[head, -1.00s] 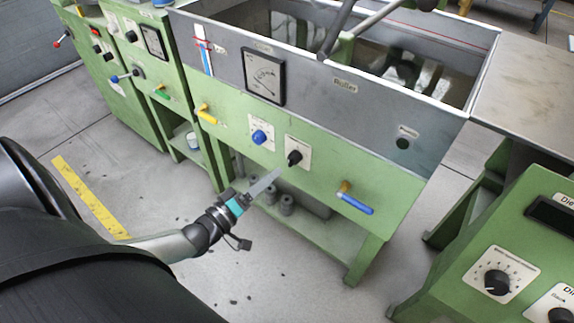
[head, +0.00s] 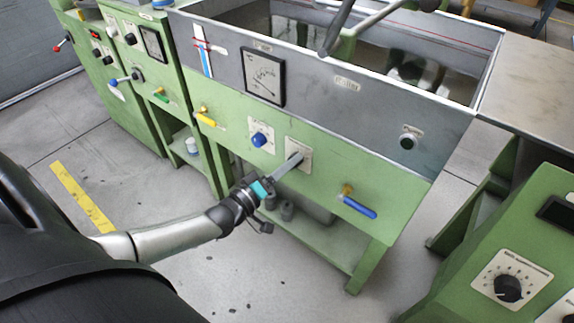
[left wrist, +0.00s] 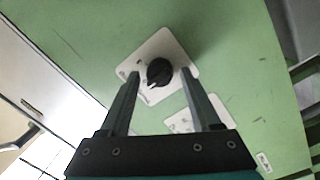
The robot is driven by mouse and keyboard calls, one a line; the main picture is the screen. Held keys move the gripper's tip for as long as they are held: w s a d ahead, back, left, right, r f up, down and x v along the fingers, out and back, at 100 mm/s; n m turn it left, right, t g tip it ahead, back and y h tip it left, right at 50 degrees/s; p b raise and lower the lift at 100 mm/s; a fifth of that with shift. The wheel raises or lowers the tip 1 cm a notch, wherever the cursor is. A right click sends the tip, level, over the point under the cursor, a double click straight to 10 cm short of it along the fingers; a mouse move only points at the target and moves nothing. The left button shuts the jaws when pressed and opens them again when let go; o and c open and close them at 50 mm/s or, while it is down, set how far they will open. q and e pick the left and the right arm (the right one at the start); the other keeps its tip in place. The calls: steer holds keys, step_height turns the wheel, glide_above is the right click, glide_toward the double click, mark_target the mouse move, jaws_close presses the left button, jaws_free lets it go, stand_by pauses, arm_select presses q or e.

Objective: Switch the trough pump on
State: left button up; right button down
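A black rotary knob (left wrist: 160,72) sits on a white label plate (left wrist: 158,52) on the green front panel below the grey trough (head: 330,115). In the left wrist view my left gripper (left wrist: 161,74) is open, with one finger on each side of the knob and a small gap showing on both sides. The knob's pale pointer mark faces down and left in that view. In the head view my left gripper (head: 296,160) reaches the plate (head: 305,148) and hides the knob. A dark round fitting (head: 407,142) is on the trough's right front. My right gripper is out of view.
A blue knob (head: 260,139) is just left of the plate. A yellow-handled valve (head: 205,118) and a blue-handled valve (head: 358,208) stick out on either side. A dial gauge (head: 264,77) is above. Another green cabinet (head: 545,220) stands at the right.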

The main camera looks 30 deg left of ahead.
arm_select(q)
jaws_close()
stand_by(0.4)
steer(key=shift+s+d+r+m+g+y+p, duration=0.1)
steer(key=shift+m+g+y+p, duration=0.2)
steer(key=shift+m+p, duration=2.05)
steer(key=shift+d+m+g+y+p, duration=0.2)
steer(key=shift+m+p, duration=1)
steer(key=shift+m, duration=2.25)
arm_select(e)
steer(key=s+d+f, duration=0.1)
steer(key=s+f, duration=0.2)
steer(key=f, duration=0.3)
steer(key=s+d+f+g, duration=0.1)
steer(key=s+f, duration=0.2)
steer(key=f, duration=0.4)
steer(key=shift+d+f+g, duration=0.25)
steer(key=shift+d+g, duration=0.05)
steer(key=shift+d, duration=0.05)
arm_select(q)
steer(key=shift+a, duration=0.15)
steer(key=shift+o, duration=0.9)
jaws_free()
